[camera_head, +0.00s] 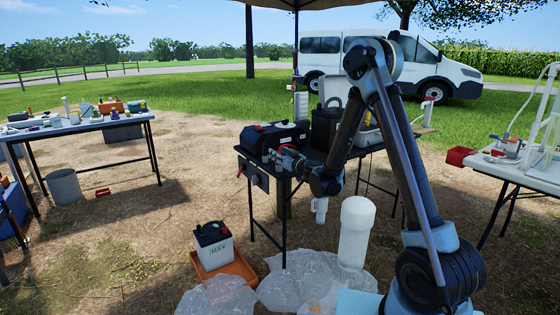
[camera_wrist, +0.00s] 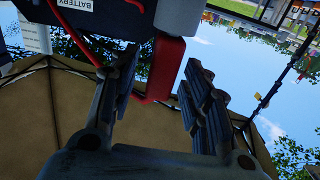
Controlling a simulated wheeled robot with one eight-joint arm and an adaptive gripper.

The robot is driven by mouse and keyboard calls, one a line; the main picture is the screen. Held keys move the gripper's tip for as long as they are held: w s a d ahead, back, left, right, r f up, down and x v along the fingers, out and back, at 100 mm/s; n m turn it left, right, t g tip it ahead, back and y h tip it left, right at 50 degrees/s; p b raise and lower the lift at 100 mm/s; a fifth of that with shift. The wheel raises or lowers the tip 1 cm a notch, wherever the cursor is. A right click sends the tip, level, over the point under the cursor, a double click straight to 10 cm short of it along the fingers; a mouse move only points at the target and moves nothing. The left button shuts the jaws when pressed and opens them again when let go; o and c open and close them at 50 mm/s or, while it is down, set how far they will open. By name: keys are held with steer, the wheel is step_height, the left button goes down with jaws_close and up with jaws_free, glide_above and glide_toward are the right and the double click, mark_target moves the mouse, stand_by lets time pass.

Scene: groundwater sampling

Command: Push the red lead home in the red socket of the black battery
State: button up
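The black battery (camera_head: 273,137) is a black case on the small dark table, with my gripper (camera_head: 286,158) at its near side. In the wrist view, part of a dark grey housing (camera_wrist: 120,22) with a white BATTERY label shows at the top. A red block (camera_wrist: 168,65) hangs between my fingers; I cannot tell whether it is the lead's plug or the socket. A thin red lead (camera_wrist: 78,38) loops at the left, partly behind the left finger. My gripper (camera_wrist: 163,68) is open, with gaps beside the red block. The contact between plug and socket is hidden.
A white and black 12V battery (camera_head: 213,245) stands in an orange tray (camera_head: 240,267) on the ground. Side tables with gear stand left (camera_head: 90,124) and right (camera_head: 510,172).

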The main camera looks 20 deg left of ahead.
steer(key=shift+w+d, duration=0.1)
steer(key=c, duration=1)
steer(key=shift+o, duration=0.2)
steer(key=shift+r, duration=0.1)
